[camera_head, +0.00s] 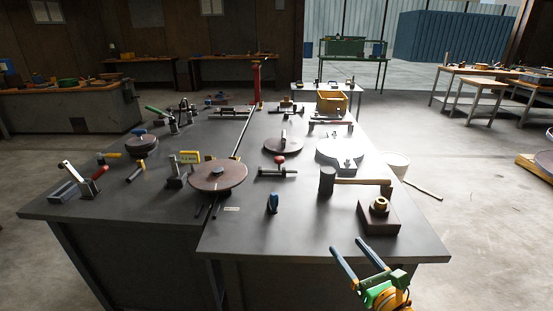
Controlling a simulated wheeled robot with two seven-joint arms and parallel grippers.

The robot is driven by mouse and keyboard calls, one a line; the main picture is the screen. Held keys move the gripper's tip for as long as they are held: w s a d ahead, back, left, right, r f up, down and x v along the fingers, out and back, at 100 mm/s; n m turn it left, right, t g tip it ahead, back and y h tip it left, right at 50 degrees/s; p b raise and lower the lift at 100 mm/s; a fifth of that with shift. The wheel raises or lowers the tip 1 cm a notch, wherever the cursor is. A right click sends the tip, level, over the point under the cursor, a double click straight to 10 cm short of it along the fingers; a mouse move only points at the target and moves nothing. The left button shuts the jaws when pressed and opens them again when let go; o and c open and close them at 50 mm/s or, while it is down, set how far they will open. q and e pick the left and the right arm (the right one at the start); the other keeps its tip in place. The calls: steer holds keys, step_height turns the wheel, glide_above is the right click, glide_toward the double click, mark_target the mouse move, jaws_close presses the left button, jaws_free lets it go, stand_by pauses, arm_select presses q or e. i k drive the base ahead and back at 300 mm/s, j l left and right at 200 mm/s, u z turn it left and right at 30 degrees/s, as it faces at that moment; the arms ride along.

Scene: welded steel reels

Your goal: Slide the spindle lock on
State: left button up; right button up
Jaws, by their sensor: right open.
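My right gripper (348,246) is at the bottom right, just off the front edge of the table; its two fingers are apart with nothing between them. A dark brown block (379,219) stands on the table's front right corner, beyond the gripper, with a brass-coloured ring-like piece (380,203) on top. A brown reel disc (217,175) lies at the middle left with a small hub at its centre. A small dark blue piece (273,202) stands near the front edge. I cannot tell which piece is the spindle lock. My left gripper is not in view.
A wooden-handled hammer (357,182) lies behind the block. A spindle-like bar with a red knob (278,170), another brown disc (283,146) and a pale disc (340,149) lie farther back. A yellow bin (332,101) stands at the far end. The front middle tabletop is mostly clear.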

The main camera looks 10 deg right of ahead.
mark_target(279, 160)
steer(key=i+j, duration=0.15)
steer(key=i, duration=0.5)
steer(key=i+j, duration=0.1)
steer(key=i, duration=0.55)
